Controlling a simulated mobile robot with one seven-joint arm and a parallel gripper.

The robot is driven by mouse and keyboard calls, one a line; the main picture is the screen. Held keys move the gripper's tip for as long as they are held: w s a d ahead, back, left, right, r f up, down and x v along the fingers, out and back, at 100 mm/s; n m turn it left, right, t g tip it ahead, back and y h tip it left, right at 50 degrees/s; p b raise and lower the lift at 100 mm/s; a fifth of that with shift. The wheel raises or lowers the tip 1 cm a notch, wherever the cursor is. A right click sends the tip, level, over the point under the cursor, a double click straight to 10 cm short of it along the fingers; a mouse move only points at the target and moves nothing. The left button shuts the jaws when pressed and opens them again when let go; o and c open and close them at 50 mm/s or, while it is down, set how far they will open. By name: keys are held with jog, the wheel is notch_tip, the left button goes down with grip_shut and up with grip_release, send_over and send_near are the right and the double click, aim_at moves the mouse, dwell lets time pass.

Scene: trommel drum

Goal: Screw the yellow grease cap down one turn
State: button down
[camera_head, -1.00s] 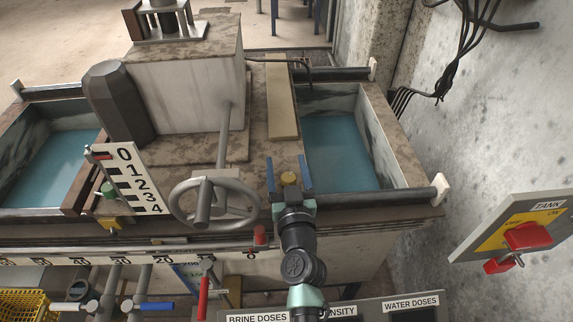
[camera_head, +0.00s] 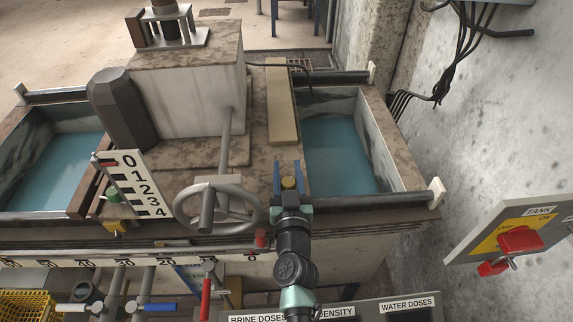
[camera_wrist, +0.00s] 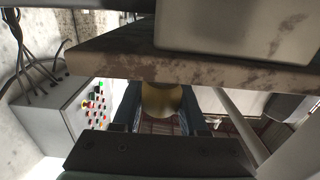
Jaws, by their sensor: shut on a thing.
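The yellow grease cap (camera_head: 288,183) sits at the front edge of the machine's top, to the right of the grey handwheel. My gripper (camera_head: 288,175) reaches it from the front, with one blue finger on each side, and is shut on it. In the wrist view the cap (camera_wrist: 161,100) shows as a dull yellow cylinder under a brown ledge, between my fingers (camera_wrist: 160,122). The cap's threads and the contact faces are hidden.
The grey handwheel (camera_head: 217,206) stands close to the left of my gripper. Water tanks lie to the right (camera_head: 340,150) and left (camera_head: 50,170). A tank switch panel (camera_head: 515,238) is at the right. A red-handled lever (camera_head: 205,298) is below.

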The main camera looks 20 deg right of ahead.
jog(key=shift+d+r+m+g+h+p, duration=0.15)
jog(key=shift+m+h+p, duration=0.4)
jog(key=shift+p, duration=0.7)
jog(key=shift+r+m+g+h+p, duration=0.3)
jog(key=shift+h+p, duration=0.45)
jog(key=shift+p, duration=0.45)
jog(key=shift+s+d+f+m+h+p, duration=0.15)
jog(key=shift+f+m+h+p, duration=0.2)
jog(key=shift+f+h+p, duration=0.25)
jog(key=shift+r, duration=0.15)
jog(key=shift+c, duration=2.2)
grip_release()
notch_tip(320, 180, up, 10)
jog(key=p, duration=0.7)
jog(key=shift+p, duration=0.35)
